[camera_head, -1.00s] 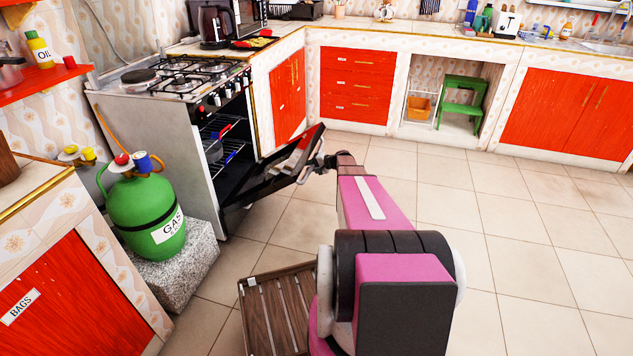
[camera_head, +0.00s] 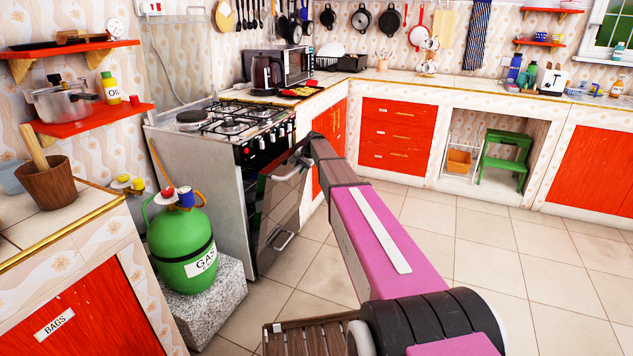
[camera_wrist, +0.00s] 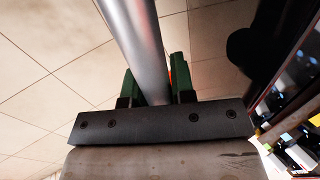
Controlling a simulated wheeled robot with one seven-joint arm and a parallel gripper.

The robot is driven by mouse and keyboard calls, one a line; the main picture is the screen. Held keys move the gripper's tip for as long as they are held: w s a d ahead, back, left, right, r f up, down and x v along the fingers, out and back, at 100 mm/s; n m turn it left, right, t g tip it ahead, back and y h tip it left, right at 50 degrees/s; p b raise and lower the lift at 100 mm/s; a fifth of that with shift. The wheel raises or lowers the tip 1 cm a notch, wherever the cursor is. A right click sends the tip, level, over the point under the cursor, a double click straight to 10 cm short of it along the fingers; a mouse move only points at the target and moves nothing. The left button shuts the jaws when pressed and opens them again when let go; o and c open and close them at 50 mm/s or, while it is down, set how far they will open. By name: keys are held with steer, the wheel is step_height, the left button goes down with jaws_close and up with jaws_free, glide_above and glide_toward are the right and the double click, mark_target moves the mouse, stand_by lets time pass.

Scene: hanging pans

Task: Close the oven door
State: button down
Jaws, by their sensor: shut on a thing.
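The oven (camera_head: 212,180) stands at the left with its front facing right. Its dark glass door (camera_head: 277,205) is swung up most of the way and still tilts outward, with a gap at its top. My gripper (camera_wrist: 154,88) has its two green fingers on either side of the silver door handle (camera_wrist: 132,35) in the wrist view and is shut on it. In the head view my arm reaches to the top of the door, and my wrist hides most of the fingers. The oven's inside is mostly hidden behind the door.
A green gas bottle (camera_head: 185,240) stands on a stone block (camera_head: 205,305) left of the oven. A slatted wooden item (camera_head: 305,338) lies low in front, beside my arm. The tiled floor (camera_head: 480,260) to the right is clear. Red drawers (camera_head: 403,135) stand behind.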

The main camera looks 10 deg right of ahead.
steer(key=shift+g+h, duration=0.4)
steer(key=shift+h, duration=0.1)
steer(key=w+a, duration=0.1)
steer(key=a, duration=0.1)
steer(key=w+a+r, duration=0.1)
steer(key=w+a, duration=0.1)
steer(key=a, duration=0.1)
steer(key=w+a+r, duration=0.1)
steer(key=w+a, duration=0.1)
steer(key=shift+a, duration=0.15)
steer(key=shift+w+a, duration=0.4)
steer(key=shift+a, duration=0.15)
steer(key=shift+a, duration=0.1)
steer(key=c, duration=1)
jaws_free()
steer(key=shift+w, duration=0.1)
steer(key=shift+r, duration=0.15)
